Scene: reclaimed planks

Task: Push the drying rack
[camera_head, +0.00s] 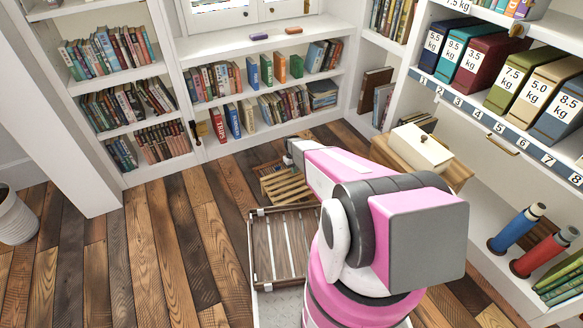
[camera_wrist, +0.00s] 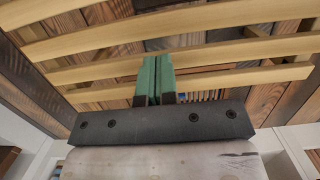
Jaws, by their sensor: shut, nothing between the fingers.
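The drying rack (camera_head: 285,187), with pale wooden slats, stands low on the plank floor in front of the bookshelves. In the wrist view its slats (camera_wrist: 230,51) cross the upper part of the picture, with dark planks showing between them. My gripper's green fingers (camera_wrist: 157,60) are pressed together and empty, and their tips overlap the slats. I cannot tell whether they touch the rack. In the head view the wrist end of my arm is just above the rack's far side; the fingertips cannot be made out there.
A dark slatted wooden frame (camera_head: 262,245) lies nearer than the rack. A cream box (camera_head: 421,148) sits on a wooden stand to the right. White bookshelves (camera_head: 265,103) line the back, and shelves with weight-labelled binders (camera_head: 493,61) the right.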

